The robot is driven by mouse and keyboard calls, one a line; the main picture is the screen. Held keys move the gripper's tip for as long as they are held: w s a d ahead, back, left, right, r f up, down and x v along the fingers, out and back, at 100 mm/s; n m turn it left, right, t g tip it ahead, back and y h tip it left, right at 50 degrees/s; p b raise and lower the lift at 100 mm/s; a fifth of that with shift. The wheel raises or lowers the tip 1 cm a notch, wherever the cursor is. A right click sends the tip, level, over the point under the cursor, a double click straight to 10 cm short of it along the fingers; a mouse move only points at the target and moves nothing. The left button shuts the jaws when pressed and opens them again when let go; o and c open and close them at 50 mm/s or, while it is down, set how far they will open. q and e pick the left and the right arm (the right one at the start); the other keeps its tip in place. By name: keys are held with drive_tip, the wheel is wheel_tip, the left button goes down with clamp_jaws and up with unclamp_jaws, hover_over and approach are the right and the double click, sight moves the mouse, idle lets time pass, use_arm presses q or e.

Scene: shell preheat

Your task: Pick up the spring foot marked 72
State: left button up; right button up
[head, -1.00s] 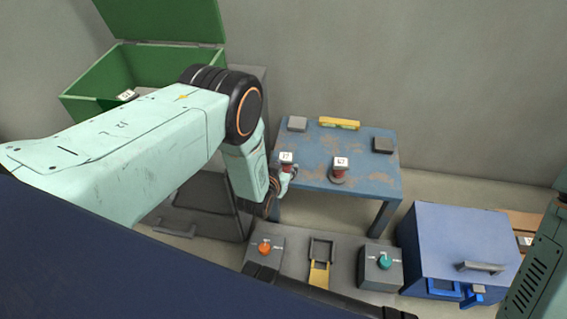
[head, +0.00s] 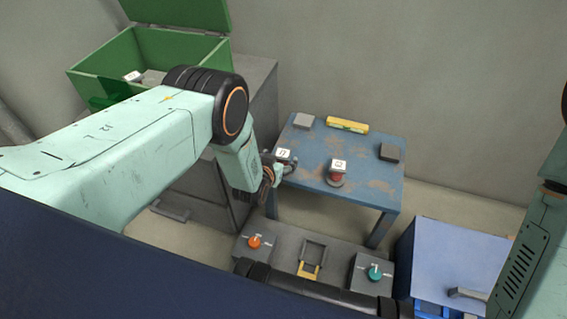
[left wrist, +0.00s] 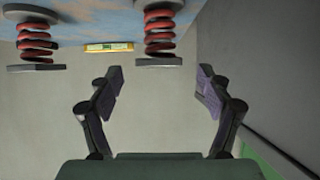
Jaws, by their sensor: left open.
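Two red spring feet with grey end plates and white number tags stand on the worn blue table (head: 365,194). The left foot (head: 283,155) is mostly hidden behind my left gripper (head: 284,171) in the head view. The right foot (head: 337,176) stands clear. Both tags are too small to read surely. In the left wrist view, which looks upside down, one foot (left wrist: 158,40) lines up with the gap between my open, empty left fingers (left wrist: 160,92), beyond the tips. The other foot (left wrist: 36,42) is off to the left. My right gripper is out of view.
A yellow level (head: 347,125) and grey blocks (head: 303,121) (head: 390,151) lie on the table. An open green bin (head: 95,75) stands at left. Boxes with an orange knob (head: 254,241) and teal knob (head: 375,273) stand in front, with a blue box (head: 455,255) at right.

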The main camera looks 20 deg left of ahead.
sight(281, 157)
use_arm(q)
drive_tip(key=b+x, duration=0.1)
drive_tip(key=x, duration=0.1)
drive_tip(key=b+x, duration=0.2)
drive_tip(key=shift+s+f, duration=0.2)
drive_tip(key=shift+f, duration=0.15)
drive_tip(key=shift+w+f, duration=0.1)
drive_tip(key=shift+w, duration=0.25)
